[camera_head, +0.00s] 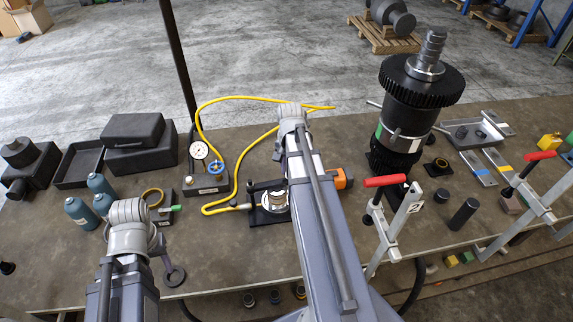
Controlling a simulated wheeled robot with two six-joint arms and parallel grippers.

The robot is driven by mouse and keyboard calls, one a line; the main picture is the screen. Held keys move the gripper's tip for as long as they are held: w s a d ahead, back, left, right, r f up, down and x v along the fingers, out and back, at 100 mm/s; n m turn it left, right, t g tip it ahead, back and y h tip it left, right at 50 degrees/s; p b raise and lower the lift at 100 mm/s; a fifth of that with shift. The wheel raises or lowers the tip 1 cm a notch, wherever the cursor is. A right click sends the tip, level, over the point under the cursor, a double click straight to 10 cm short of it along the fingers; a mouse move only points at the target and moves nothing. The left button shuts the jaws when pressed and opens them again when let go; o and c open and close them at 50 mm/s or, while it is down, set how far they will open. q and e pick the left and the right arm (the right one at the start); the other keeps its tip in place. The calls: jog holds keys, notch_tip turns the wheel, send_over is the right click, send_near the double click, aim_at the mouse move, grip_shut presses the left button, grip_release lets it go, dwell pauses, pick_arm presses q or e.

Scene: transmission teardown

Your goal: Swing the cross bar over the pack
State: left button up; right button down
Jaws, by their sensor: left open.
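A low fixture with a black base plate (256,216) stands near the middle of the bench. A round metal pack (275,199) sits on it, its right side covered by my arm. A dark piece with an orange end (341,178) shows just right of that arm. It may be the cross bar, but its link to the fixture is hidden. My left gripper (163,215) is open at the lower left, well left of the fixture and apart from it. Its fingers are hard to make out behind the wrist. My right gripper is hidden behind my arm.
A gauge pump (206,181) with a yellow hose (199,125) stands left of the fixture. A tall dark gear assembly (403,122) and red-handled clamps (385,181) stand right. Teal bottles (80,214) and black cases (133,132) fill the left side.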

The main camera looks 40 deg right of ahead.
jog(key=shift+s+a+m, duration=0.25)
jog(key=shift+s+m, duration=0.35)
jog(key=shift+s, duration=0.05)
jog(key=c, duration=0.5)
grip_release()
notch_tip(320, 180, up, 8)
jog(key=p, duration=0.8)
jog(key=shift+f, duration=0.1)
jog(key=shift+s+f, duration=0.1)
